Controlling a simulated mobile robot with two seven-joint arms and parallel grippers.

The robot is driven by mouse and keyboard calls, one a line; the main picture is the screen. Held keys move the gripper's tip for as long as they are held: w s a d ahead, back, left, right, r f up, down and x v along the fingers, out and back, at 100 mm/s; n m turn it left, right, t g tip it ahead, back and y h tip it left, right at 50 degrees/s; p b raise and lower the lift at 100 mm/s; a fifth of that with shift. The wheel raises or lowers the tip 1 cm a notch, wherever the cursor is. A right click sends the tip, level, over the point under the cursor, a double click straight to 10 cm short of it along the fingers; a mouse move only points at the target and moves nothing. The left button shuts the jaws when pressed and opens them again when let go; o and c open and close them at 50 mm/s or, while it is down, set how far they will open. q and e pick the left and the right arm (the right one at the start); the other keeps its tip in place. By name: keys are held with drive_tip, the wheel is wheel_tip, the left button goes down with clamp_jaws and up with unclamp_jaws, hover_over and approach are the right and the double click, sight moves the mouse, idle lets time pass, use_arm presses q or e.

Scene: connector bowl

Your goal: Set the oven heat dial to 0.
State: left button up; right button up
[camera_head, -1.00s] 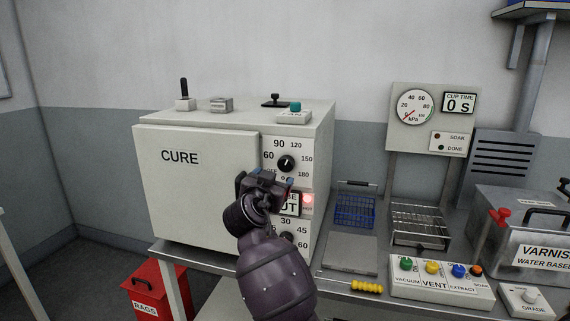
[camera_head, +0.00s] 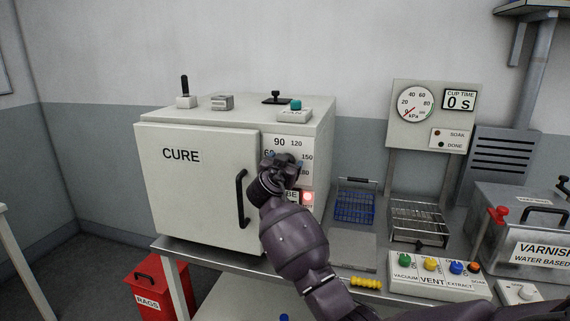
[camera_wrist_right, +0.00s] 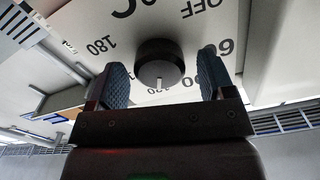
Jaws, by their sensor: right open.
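The CURE oven (camera_head: 190,185) stands on the bench at the left. Its upper dial panel (camera_head: 298,143) shows 90, 120, 150 and 180. In the head view my right gripper (camera_head: 280,160) covers the dial. In the right wrist view the round black dial (camera_wrist_right: 158,60) sits between the two fingers of my right gripper (camera_wrist_right: 163,70), which is open with gaps on both sides. The picture is upside down there; OFF, 60 and 180 show around the dial. The dial's white mark points away from OFF, toward partly hidden numbers. My left gripper is not in view.
The oven door handle (camera_head: 241,200) stands out left of my arm. A display and a lit red lamp (camera_head: 308,198) sit below the dial. A blue basket (camera_head: 355,205), wire rack (camera_head: 420,222) and button box (camera_head: 440,275) stand to the right.

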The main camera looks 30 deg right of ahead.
drive_tip(key=shift+c, duration=1.4)
drive_tip(key=c, duration=0.6)
drive_tip(key=shift+c, duration=0.2)
